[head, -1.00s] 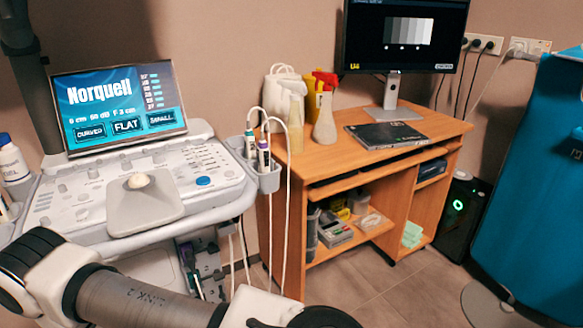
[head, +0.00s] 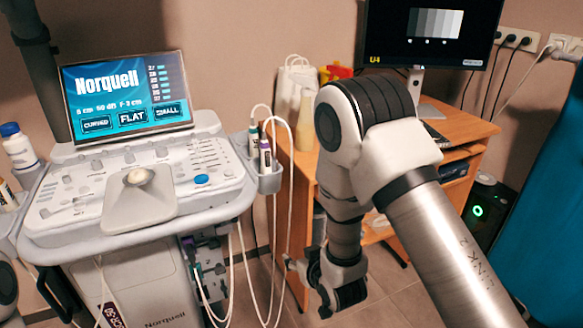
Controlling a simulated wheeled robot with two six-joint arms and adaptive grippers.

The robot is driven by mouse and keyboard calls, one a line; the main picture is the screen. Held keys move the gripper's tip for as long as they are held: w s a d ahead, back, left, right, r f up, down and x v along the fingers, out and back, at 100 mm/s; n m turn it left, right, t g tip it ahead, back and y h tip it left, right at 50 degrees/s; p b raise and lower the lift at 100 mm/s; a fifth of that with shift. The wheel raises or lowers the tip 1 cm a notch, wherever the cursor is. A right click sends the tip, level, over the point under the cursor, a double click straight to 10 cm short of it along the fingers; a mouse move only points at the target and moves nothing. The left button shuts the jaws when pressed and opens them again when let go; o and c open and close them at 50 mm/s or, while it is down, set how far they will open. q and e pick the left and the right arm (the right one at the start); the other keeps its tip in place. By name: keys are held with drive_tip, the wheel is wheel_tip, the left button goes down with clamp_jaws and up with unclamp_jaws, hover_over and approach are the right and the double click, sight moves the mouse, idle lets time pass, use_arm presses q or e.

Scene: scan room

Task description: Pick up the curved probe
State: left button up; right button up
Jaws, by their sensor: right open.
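Two probes stand upright in a grey holder (head: 270,183) on the right side of the ultrasound console (head: 130,200). One probe has a green band (head: 253,141); the other has a purple band (head: 264,157). I cannot tell from their shape which is the curved one, since their lower parts are hidden in the holder. My right gripper (head: 318,287) points down, open and empty, in front of the wooden desk. In the picture it is below and right of the holder, apart from both probes.
White cables (head: 290,210) hang in loops beside the holder. The wooden desk (head: 462,126) with a monitor (head: 432,35) stands behind my right arm. Floor is clear below the right gripper.

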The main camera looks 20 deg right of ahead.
sight(267, 158)
drive_tip(key=w+r+t, duration=0.2)
drive_tip(key=r, duration=0.4)
drive_tip(key=w+a+r+t, duration=0.1)
drive_tip(key=w+r+t, duration=0.1)
drive_tip(key=r, duration=0.5)
drive_tip(key=w+r+t, duration=0.2)
drive_tip(key=w+r, duration=0.1)
drive_tip(key=r, duration=0.4)
drive_tip(key=shift+w+a+r+y+p, duration=0.1)
drive_tip(key=shift+a+y+p, duration=0.2)
drive_tip(key=shift+a+p, duration=0.05)
drive_tip(key=w, duration=0.5)
drive_tip(key=w+a, duration=0.1)
drive_tip(key=w, duration=0.2)
drive_tip(key=shift+r, duration=0.1)
clamp_jaws()
